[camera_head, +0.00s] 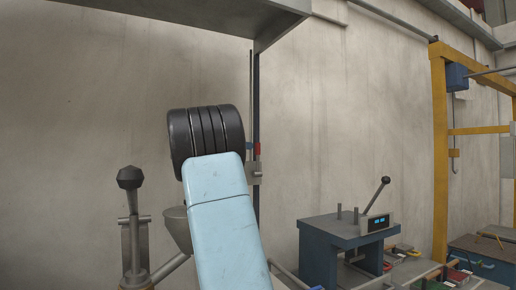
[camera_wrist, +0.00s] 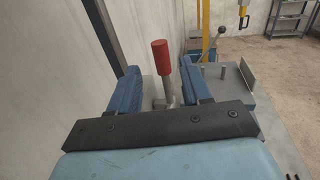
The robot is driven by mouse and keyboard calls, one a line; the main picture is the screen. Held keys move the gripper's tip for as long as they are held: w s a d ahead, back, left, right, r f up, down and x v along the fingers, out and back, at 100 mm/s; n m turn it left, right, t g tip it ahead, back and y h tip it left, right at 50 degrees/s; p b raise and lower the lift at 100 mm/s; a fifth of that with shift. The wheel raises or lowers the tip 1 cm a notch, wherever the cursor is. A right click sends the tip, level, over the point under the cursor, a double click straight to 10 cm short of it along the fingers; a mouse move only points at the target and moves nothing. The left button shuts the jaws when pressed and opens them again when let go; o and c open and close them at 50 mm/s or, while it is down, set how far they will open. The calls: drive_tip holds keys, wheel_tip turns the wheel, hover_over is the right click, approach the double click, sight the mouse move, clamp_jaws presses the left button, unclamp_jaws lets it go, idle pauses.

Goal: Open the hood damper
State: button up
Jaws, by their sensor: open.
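A lever with a red cylindrical grip (camera_wrist: 161,56) and a grey metal stem stands upright in the wrist view. It appears to be the hood damper's handle. My gripper (camera_wrist: 159,76) is open, with one blue finger to the left of the lever and the other to the right. Gaps show on both sides and no contact is visible. In the head view, a small red part (camera_head: 257,149) shows on a dark vertical post (camera_head: 255,95) under the grey hood (camera_head: 200,8). My arm hides my gripper there.
A blue bench machine with a black-knobbed lever (camera_head: 335,232) stands to the right in the head view. A yellow frame (camera_head: 439,155) rises farther right. A grey black-knobbed lever (camera_head: 131,215) stands at the lower left. A bare wall lies behind the post.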

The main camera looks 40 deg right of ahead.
sight(258, 146)
drive_tip(key=d, duration=0.7)
drive_tip(key=shift+s+d, duration=0.15)
drive_tip(key=shift+d, duration=0.25)
clamp_jaws()
